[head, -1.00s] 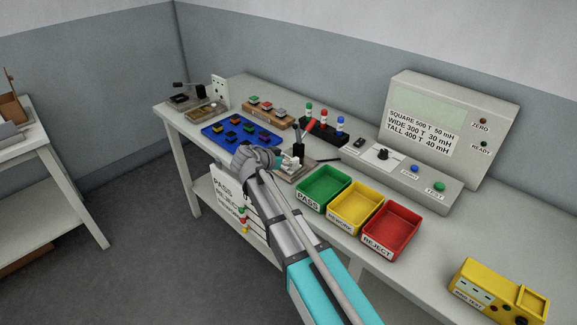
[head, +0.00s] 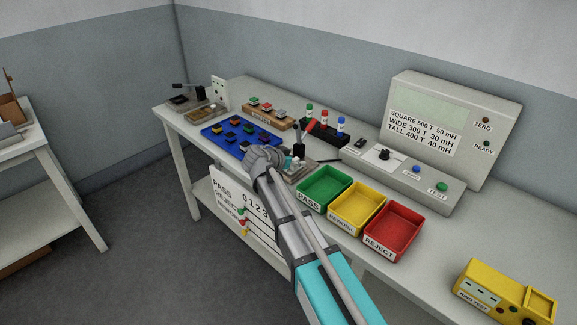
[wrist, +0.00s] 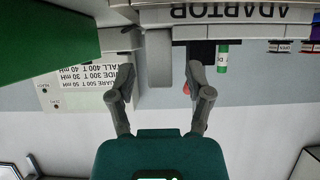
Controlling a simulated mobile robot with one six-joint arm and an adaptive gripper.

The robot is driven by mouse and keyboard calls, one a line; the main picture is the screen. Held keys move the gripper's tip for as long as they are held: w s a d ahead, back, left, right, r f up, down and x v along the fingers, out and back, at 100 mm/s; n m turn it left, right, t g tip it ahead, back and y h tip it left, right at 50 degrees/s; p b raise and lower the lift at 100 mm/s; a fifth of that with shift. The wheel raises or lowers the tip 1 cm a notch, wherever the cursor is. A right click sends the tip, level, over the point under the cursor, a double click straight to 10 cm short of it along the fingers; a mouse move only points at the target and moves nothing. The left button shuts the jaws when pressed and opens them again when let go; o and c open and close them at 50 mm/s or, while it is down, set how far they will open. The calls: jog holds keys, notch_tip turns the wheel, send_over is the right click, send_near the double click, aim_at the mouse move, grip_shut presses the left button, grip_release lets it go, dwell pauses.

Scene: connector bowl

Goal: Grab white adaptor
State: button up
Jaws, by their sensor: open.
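In the wrist view, which looks upside down, a pale grey-white block (wrist: 159,57), likely the white adaptor, hangs below a plate labelled ADAPTOR (wrist: 240,12). My gripper (wrist: 161,70) is open, with one finger on each side of the block. A gap shows beside the block, and I see no clear contact. In the head view, my gripper (head: 268,160) is at the bench front, between the blue tray (head: 216,134) and the green PASS bin (head: 304,207).
The yellow bin (head: 338,223) and red REJECT bin (head: 371,243) stand right of the green one. A tester (head: 455,90) stands behind them. A dark rack (head: 316,128) with coloured-top bottles is behind the gripper. A yellow box (head: 479,292) is at the right.

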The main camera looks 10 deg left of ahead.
grip_shut()
jog(key=shift+r, duration=0.2)
dwell(0.4)
notch_tip(320, 180, up, 3)
jog(key=p, duration=0.3)
jog(key=shift+f, duration=0.1)
jog(key=s+d+r+p, duration=0.3)
jog(key=s+r+p, duration=0.7)
jog(key=s, duration=0.3)
jog(key=shift+s, duration=0.35)
